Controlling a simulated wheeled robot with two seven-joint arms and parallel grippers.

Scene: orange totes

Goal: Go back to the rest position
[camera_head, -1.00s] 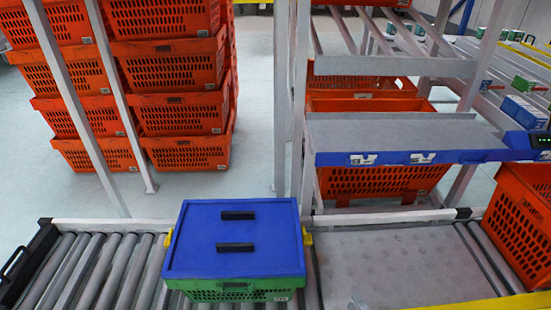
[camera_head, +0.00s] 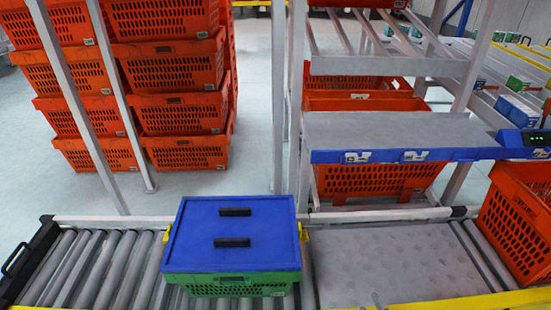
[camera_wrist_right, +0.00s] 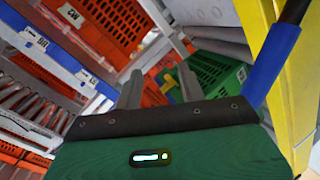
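My right gripper shows as a small pair of grey tips (camera_head: 374,301) at the bottom edge of the head view, in front of the grey conveyor plate. In the right wrist view its two grey fingers (camera_wrist_right: 160,84) stand apart with nothing held between them, so it is open and empty. My left gripper is not in view. A green crate with a blue lid (camera_head: 270,230) stands on the rollers left of the right gripper. Its green side also shows in the right wrist view (camera_wrist_right: 222,84), beyond the fingers.
A roller conveyor (camera_head: 75,262) runs along the front. An orange tote (camera_head: 518,222) stands at its right end. Behind are stacked orange totes (camera_head: 180,72) and a rack with a grey, blue-edged shelf (camera_head: 400,130). The grey plate (camera_head: 400,262) right of the crate is clear.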

